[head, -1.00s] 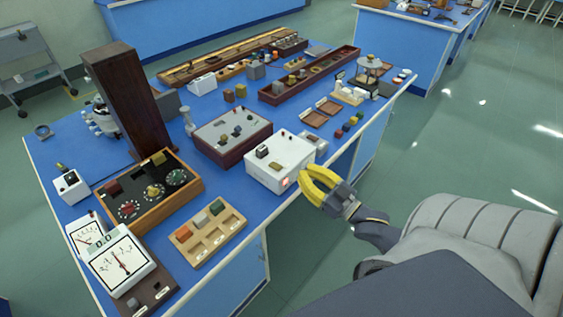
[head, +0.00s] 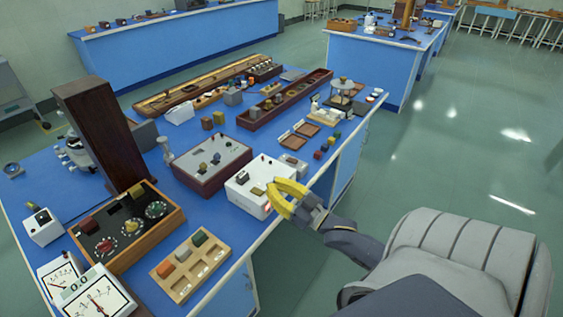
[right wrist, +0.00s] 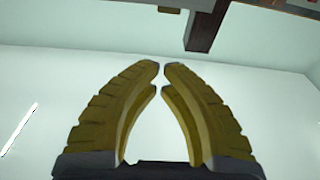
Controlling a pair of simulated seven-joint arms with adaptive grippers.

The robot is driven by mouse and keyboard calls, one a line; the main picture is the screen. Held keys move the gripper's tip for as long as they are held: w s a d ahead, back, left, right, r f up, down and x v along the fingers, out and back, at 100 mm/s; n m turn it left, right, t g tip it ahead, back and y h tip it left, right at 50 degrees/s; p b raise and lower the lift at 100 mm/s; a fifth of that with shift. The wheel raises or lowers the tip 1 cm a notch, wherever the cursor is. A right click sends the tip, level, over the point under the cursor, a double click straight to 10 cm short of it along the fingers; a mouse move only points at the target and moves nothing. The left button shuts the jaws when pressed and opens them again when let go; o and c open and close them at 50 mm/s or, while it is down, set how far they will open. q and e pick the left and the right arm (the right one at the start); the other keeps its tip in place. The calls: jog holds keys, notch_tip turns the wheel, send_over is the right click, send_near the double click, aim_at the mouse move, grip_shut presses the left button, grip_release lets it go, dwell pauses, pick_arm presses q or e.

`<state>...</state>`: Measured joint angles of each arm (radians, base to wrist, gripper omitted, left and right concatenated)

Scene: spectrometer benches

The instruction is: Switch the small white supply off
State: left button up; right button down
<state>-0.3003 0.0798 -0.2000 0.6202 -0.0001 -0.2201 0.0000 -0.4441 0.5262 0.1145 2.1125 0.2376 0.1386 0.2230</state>
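A white supply box (head: 240,198) stands at the right front edge of the blue bench, with small dark parts on top and a red lit spot low on its front, beside my gripper. My right gripper (head: 272,188) has yellow fingers at the box's front right corner; contact cannot be told. In the right wrist view its fingertips (right wrist: 161,66) nearly meet, with nothing between them. A pale surface fills most of that view, with a dark red-brown bar (right wrist: 205,27) at the top. My left gripper is not in view.
A grey-topped box (head: 212,160) stands just left of the supply. A wooden tray with colored blocks (head: 188,272) lies nearer. Another small white box (head: 42,228) and meters (head: 97,297) are at the left.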

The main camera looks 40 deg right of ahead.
aim_at(263, 194)
jog(key=x, duration=0.5)
jog(key=shift+f, duration=1)
jog(key=shift+s+f, duration=0.2)
jog(key=shift+f, duration=0.8)
